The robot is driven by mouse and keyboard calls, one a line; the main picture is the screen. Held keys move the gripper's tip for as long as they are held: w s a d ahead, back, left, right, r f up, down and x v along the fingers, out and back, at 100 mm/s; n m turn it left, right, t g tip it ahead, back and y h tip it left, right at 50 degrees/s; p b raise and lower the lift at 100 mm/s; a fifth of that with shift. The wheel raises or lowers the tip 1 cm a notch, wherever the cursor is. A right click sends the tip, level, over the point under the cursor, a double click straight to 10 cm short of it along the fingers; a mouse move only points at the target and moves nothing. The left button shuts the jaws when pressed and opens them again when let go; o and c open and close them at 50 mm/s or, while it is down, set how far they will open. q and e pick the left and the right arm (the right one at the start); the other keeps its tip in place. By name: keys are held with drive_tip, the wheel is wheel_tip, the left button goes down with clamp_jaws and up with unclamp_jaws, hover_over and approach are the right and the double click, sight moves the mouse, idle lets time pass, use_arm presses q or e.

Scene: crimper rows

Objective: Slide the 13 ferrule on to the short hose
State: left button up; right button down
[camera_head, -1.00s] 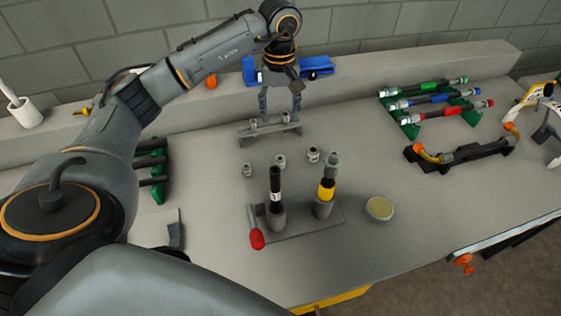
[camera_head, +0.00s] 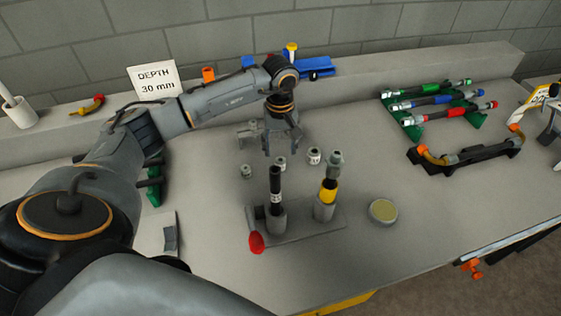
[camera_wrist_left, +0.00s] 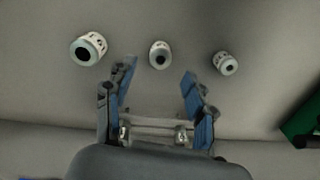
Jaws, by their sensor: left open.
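Three pale metal ferrules stand in a row on the table: a small left one (camera_head: 246,171), a middle one (camera_head: 281,163) and a larger right one (camera_head: 314,156). I cannot read which is the 13. In the left wrist view the middle ferrule (camera_wrist_left: 160,55) lies between and just beyond the fingertips. My left gripper (camera_head: 281,151) is open and empty, pointing down by it. Two upright hoses stand in a grey holder (camera_head: 305,224): a black one with a white label (camera_head: 276,183) and a yellow-banded one (camera_head: 328,190) with a metal piece on top.
A red-ended part (camera_head: 256,242) and a round tin (camera_head: 382,211) flank the holder. Green stands with hoses (camera_head: 440,97) and a black fixture (camera_head: 465,155) are at right. A sign (camera_head: 155,80) reads "DEPTH 30 mm".

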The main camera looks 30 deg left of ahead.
sight(280, 158)
use_arm(q)
wheel_tip(280, 158, down, 4)
drive_tip(key=shift+s+d+r+p, duration=0.15)
drive_tip(key=shift+p, duration=0.55)
drive_tip(key=shift+f, duration=0.65)
clamp_jaws()
